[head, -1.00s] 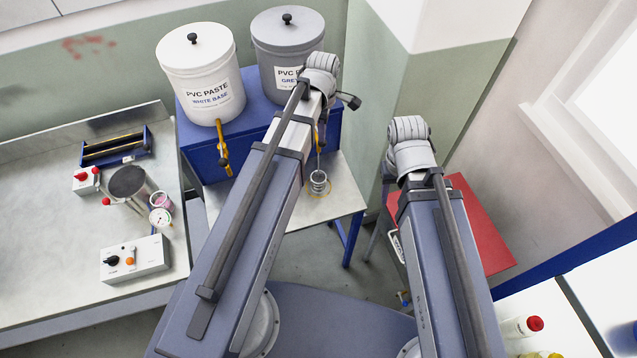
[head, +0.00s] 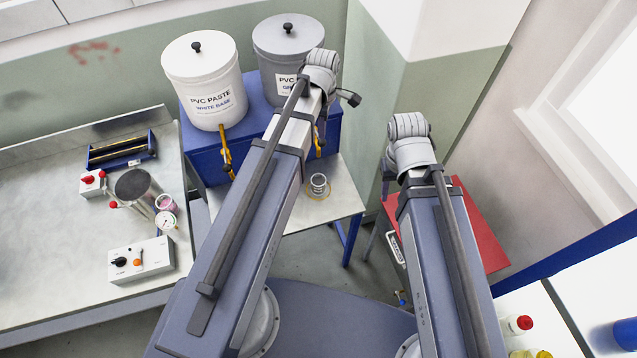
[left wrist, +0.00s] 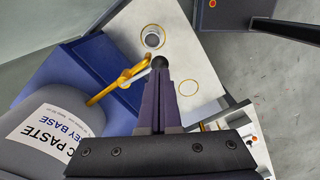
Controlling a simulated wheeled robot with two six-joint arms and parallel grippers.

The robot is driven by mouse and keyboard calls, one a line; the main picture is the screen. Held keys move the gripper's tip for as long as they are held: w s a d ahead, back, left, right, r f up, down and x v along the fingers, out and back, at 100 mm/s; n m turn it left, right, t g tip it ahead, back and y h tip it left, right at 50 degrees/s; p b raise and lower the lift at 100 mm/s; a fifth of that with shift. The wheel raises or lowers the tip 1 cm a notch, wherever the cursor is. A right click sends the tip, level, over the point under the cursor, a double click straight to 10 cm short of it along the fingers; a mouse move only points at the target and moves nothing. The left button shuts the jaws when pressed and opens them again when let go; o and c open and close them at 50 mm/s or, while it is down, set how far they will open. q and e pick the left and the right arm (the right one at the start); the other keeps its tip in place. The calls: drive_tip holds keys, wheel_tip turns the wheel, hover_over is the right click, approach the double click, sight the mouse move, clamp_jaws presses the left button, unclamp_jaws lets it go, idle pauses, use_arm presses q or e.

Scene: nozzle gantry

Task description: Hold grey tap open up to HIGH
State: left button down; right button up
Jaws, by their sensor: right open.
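The grey base bucket (head: 290,60) stands on a blue stand; its yellow tap (left wrist: 124,80) shows in the left wrist view. A small metal cup (head: 318,183) sits below the tap inside a yellow ring; it also shows in the left wrist view (left wrist: 152,38). I see no stream into it, and its fill level is unclear. My left gripper (left wrist: 160,72) has its fingers together beside the tap, with a dark ball (left wrist: 160,62) right at the fingertips. Whether they grip it is unclear. My right gripper (head: 388,175) is mostly hidden behind its arm.
A white base bucket (head: 204,80) with its own yellow tap (head: 225,152) stands to the left. A bench (head: 60,220) at the left holds a control box (head: 140,260) and small containers. A red table (head: 470,225) stands behind my right arm.

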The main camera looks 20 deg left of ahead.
idle(0.5)
use_arm(q)
wheel_tip(320, 180, up, 5)
drive_tip(key=p, duration=0.5)
drive_tip(key=shift+f, duration=0.1)
idle(0.3)
drive_tip(key=s+d+f+m+b, duration=0.3)
drive_tip(key=s+f+m+b, duration=0.1)
drive_tip(key=f+m+b, duration=0.3)
drive_tip(key=s+d+f+m+b, duration=0.4)
drive_tip(key=s+f+m+b, duration=0.1)
drive_tip(key=f+m+b, duration=0.2)
drive_tip(key=s+d+f+m+y+b, duration=0.1)
drive_tip(key=s+d+f+m+b, duration=0.2)
drive_tip(key=s+f+m+b, duration=0.2)
wheel_tip(320, 180, down, 3)
drive_tip(key=m+b, duration=0.2)
drive_tip(key=m, duration=0.1)
drive_tip(key=shift+s+d+r+m+b, duration=0.2)
drive_tip(key=shift+d+m+b, duration=0.1)
drive_tip(key=shift+b, duration=0.1)
